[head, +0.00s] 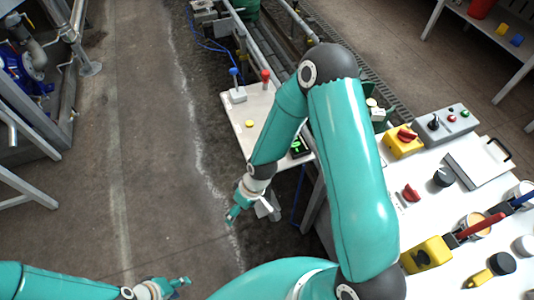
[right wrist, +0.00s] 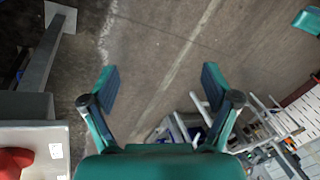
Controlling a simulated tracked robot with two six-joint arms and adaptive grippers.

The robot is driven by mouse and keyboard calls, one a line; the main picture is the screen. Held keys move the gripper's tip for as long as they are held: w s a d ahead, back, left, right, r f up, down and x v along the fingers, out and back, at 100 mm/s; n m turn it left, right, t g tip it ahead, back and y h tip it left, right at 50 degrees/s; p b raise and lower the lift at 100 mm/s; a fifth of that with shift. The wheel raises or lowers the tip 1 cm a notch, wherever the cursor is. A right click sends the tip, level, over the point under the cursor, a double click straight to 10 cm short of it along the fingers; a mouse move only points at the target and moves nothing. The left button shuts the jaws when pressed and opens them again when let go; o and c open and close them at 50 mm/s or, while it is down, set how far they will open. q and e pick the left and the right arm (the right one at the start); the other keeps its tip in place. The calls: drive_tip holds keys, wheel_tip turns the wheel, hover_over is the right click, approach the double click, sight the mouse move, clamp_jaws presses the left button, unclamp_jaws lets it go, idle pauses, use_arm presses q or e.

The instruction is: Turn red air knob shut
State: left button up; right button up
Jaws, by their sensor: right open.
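A red knob (head: 410,192) sits on the white worktop at the right in the head view, beside a small marked label. A second red knob (head: 407,133) sits on a yellow box behind it; I cannot tell by label which is the air knob. A red part (right wrist: 14,160) shows at the lower left edge of the right wrist view, on a pale surface. My right gripper (head: 235,213) is open and empty in the right wrist view (right wrist: 160,85), over the floor and left of the worktop. My left gripper (head: 181,284) is low over the floor; its jaws are too small to judge.
A small side table (head: 257,110) carries blue and red levers. Floor (head: 150,170) is clear at left.

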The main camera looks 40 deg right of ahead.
drive_tip(key=w+d+r+n+h+b, duration=0.1)
drive_tip(key=w+d+r+n+b, duration=0.3)
drive_tip(key=w, duration=0.5)
drive_tip(key=w+d+r+n+h+b, duration=0.35)
drive_tip(key=d+r+n, duration=0.45)
drive_tip(key=d+r, duration=0.6)
use_arm(q)
wheel_tip(320, 180, down, 8)
drive_tip(key=shift+p, duration=0.35)
use_arm(e)
drive_tip(key=shift+n+g+y, duration=0.25)
drive_tip(key=shift+n+g, duration=0.05)
drive_tip(key=f, duration=1.5)
drive_tip(key=shift+s+a+f, duration=0.25)
drive_tip(key=shift+s+a, duration=0.05)
drive_tip(key=shift+a, duration=0.1)
